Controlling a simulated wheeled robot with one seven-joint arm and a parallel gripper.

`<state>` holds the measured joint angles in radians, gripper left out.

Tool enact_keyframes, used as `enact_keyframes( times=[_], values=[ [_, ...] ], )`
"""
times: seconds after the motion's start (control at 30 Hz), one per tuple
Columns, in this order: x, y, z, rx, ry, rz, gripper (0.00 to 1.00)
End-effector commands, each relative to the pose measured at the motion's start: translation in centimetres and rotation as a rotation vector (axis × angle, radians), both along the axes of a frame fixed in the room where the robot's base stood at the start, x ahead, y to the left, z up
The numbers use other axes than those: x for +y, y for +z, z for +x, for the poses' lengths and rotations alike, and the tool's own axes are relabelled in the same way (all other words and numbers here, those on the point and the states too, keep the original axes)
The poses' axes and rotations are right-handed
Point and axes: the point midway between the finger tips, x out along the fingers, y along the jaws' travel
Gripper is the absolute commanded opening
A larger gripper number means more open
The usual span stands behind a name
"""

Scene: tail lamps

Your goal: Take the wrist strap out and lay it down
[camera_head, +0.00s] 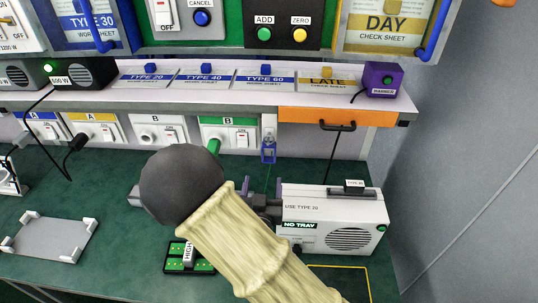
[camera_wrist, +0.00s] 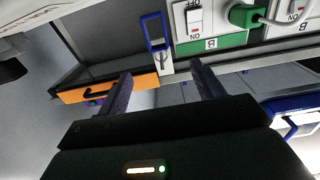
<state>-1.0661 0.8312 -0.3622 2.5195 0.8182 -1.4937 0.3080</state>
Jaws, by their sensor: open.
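No wrist strap can be made out for certain in either view. An orange drawer front (camera_head: 340,117) with a black handle (camera_head: 338,126) sits under the right end of the shelf; its inside is not visible. The drawer front also shows upside down in the wrist view (camera_wrist: 130,88). A blue loop-shaped item (camera_head: 268,150) hangs below the shelf, left of the drawer; in the wrist view it is a blue frame (camera_wrist: 154,32) beyond my fingertips. My gripper (camera_wrist: 160,72) is open, with nothing between its fingers. My arm hides much of it in the head view.
A white boxed machine (camera_head: 335,212) marked "USE TYPE 20" stands on the green bench close to my arm. A grey tray (camera_head: 48,240) lies at left, a black tray with green items (camera_head: 176,264) nearer the middle. A purple box (camera_head: 383,80) stands on the shelf. Sockets line the back.

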Motion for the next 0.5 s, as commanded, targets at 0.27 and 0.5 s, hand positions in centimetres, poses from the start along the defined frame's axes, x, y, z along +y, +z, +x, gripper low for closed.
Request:
enact_keyframes(
  times=[0.27,0.5],
  values=[
    [-0.23,-0.44,0.50,-0.001,0.001,0.002,0.67],
    [-0.61,-0.39,0.96,0.001,0.002,0.001,0.67]
  ],
)
